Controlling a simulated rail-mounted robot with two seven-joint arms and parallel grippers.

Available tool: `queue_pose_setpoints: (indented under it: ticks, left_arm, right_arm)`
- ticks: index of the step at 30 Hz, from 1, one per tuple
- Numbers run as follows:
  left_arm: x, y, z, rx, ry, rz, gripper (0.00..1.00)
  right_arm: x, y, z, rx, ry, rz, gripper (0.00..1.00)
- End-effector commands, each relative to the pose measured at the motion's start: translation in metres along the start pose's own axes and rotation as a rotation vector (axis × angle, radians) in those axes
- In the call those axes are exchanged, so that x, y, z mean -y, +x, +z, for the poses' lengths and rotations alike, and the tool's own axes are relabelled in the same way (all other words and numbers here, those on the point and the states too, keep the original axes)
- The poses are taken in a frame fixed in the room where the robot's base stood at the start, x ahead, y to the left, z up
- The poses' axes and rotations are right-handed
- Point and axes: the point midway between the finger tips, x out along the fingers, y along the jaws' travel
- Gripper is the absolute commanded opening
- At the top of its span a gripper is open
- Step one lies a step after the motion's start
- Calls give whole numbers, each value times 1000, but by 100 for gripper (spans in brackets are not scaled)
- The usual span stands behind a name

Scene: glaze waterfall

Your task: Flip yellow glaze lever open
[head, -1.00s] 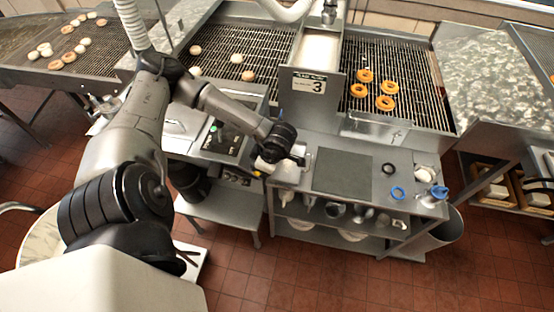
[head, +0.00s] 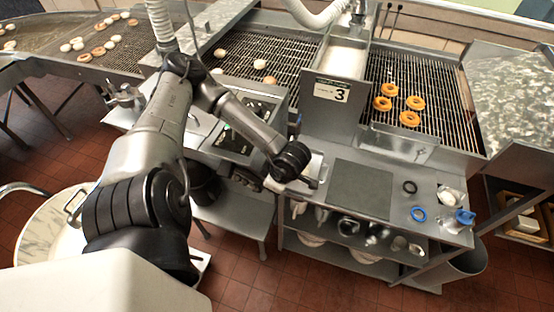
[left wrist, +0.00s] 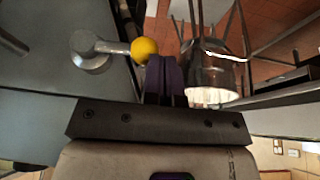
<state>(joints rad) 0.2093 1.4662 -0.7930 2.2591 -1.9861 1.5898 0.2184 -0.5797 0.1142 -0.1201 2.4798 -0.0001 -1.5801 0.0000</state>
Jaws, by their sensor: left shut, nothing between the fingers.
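The yellow glaze lever shows in the left wrist view as a yellow ball knob (left wrist: 145,49) on a short metal arm, which runs left to a round metal hub (left wrist: 92,51). My left gripper (left wrist: 165,78) is shut and empty. Its dark fingers appear just below and right of the knob; I cannot tell whether they touch it. In the head view the left gripper (head: 313,183) is by the left end of the steel work table (head: 318,165), beside the glazing machine. The lever is not visible there, apparently hidden by my wrist. My right gripper is not in view.
A dark mat (head: 360,190) lies on the table, with a black ring (head: 410,187) and a blue ring (head: 418,214) to its right. Golden doughnuts (head: 409,118) sit on the right rack. Bowls and utensils fill the shelf below.

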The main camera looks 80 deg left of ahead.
Motion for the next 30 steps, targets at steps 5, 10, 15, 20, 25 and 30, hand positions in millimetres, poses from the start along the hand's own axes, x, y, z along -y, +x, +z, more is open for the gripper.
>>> queue_pose_setpoints:
  ticks: [5,10,15,20,25,30]
  left_arm:
    - [0,0,0,0,0,0,0]
    - [0,0,0,0,0,0,0]
    - [0,-1,0,0,0,0,0]
    - [2,-16,-4,2,-1,1,0]
    - [7,-48,-13,3,0,1,0]
    - [28,-70,-5,7,4,0,0]
  right_arm:
    - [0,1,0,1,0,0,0]
    - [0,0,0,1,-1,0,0]
    - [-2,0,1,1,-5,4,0]
    - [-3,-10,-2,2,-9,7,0]
    - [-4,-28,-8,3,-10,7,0]
    - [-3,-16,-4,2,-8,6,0]
